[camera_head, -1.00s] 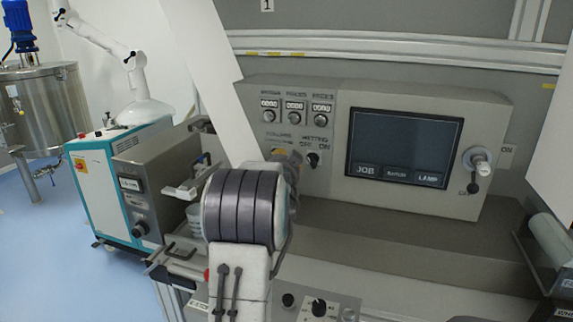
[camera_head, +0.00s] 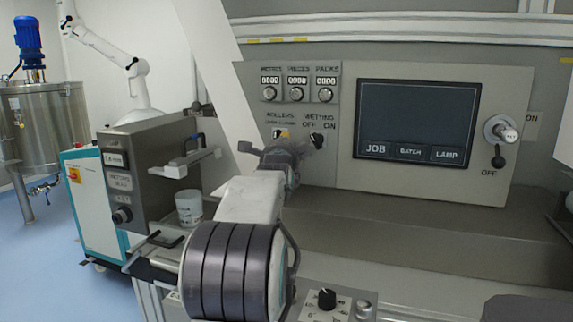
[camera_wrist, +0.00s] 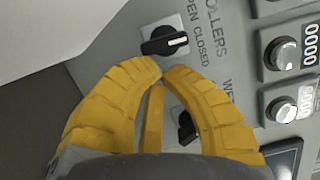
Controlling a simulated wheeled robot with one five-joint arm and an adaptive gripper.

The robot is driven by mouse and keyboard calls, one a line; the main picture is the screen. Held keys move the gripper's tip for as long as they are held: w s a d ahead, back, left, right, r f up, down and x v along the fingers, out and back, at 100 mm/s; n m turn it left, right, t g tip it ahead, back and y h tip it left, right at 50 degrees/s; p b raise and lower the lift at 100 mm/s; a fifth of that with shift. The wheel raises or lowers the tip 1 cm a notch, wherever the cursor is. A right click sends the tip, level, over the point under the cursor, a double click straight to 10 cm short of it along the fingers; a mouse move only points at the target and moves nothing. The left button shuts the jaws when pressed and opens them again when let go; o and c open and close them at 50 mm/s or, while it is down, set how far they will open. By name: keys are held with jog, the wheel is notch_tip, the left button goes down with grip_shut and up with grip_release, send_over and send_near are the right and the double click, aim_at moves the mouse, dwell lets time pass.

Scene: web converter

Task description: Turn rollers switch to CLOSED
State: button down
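The ROLLERS switch (camera_wrist: 165,42) is a black knob on a white plate in the wrist view. Its white mark points right in the picture, toward the labels, near where OPEN ends and CLOSED begins. My gripper (camera_wrist: 161,68) has yellow ribbed fingers. Their tips come together just below the knob and look empty and apart from it. The arm and wrist hide most of the gripper there, and the switch is hard to make out.
The WETTING switch (camera_head: 317,140) is close on the right; in the wrist view, a black knob (camera_wrist: 187,126) shows partly behind the right finger. Three dials with counters sit above. The screen (camera_head: 417,122) is to the right. A white cup (camera_head: 189,208) stands at left.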

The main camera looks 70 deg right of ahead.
jog(key=m+b, duration=0.1)
jog(key=b, duration=0.1)
jog(key=m+b, duration=0.1)
jog(key=b, duration=0.1)
jog(key=shift+w+f+h, duration=0.25)
jog(key=shift+f+h, duration=0.05)
jog(key=shift+f, duration=0.1)
jog(key=shift+w+f+b, duration=0.2)
jog(key=shift+w+b, duration=0.05)
jog(key=shift+b, duration=0.15)
jog(key=shift+s+f, duration=0.1)
dwell(0.4)
